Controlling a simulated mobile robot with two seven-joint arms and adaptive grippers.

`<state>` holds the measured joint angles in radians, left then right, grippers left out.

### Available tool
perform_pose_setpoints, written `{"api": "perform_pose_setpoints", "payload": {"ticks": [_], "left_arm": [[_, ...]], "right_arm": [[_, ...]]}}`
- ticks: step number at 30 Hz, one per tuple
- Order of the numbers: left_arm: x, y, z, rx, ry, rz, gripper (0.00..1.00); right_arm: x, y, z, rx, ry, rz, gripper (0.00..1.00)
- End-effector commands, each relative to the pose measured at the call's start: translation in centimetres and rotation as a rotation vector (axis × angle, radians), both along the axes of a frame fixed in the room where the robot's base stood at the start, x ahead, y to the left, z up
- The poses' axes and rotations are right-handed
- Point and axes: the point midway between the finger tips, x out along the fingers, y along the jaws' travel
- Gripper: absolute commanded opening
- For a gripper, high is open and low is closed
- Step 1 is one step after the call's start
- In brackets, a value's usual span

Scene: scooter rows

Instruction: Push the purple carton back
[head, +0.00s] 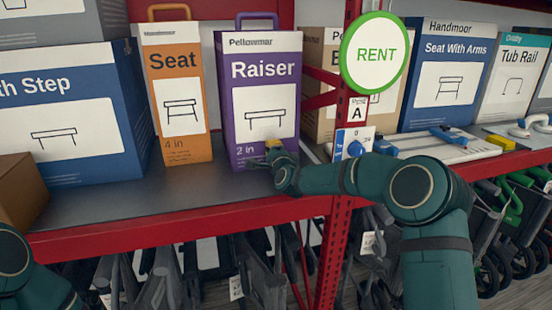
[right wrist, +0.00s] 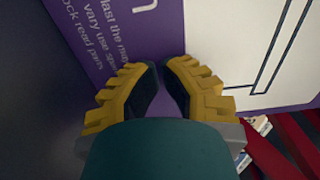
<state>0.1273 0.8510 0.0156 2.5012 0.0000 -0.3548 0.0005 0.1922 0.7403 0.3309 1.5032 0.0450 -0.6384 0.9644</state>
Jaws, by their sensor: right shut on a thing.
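The purple carton (head: 264,50), marked "Raiser" and "2 in", stands upright on the grey shelf, between an orange carton and the red post. Its purple and white front also shows in the right wrist view (right wrist: 150,25). My right gripper (head: 273,146) is at the lower part of its front. In the right wrist view the yellow-padded fingers (right wrist: 164,68) come close together at the carton's face, shut on the carton; the exact contact is hard to see. Part of my left arm shows at the lower left in the head view; its gripper is out of view.
The orange "Seat" carton (head: 171,148) stands just left, with a blue carton (head: 100,125) beyond it. The red post (head: 331,235) with a green "RENT" sign (head: 376,54) is at right.

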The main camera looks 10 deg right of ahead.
Motion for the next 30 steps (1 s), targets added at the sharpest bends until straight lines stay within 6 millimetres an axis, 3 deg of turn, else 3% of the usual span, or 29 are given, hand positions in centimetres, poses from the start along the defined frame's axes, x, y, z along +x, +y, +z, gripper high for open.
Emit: {"api": "perform_pose_setpoints", "payload": {"ticks": [9,18,30], "left_arm": [[0.1,0.0,-0.4,0.0,-0.003,0.001,0.0],[0.0,0.0,0.1,0.0,-0.001,0.0,0.0],[0.0,0.0,0.2,0.0,0.001,0.0,0.0]], "right_arm": [[4.8,0.2,-0.1,0.002,-0.001,0.0,0.0],[8.3,0.4,0.0,0.002,-0.001,0.0,0.0],[9.3,0.4,0.0,0.0,0.0,0.001,0.0]]}}
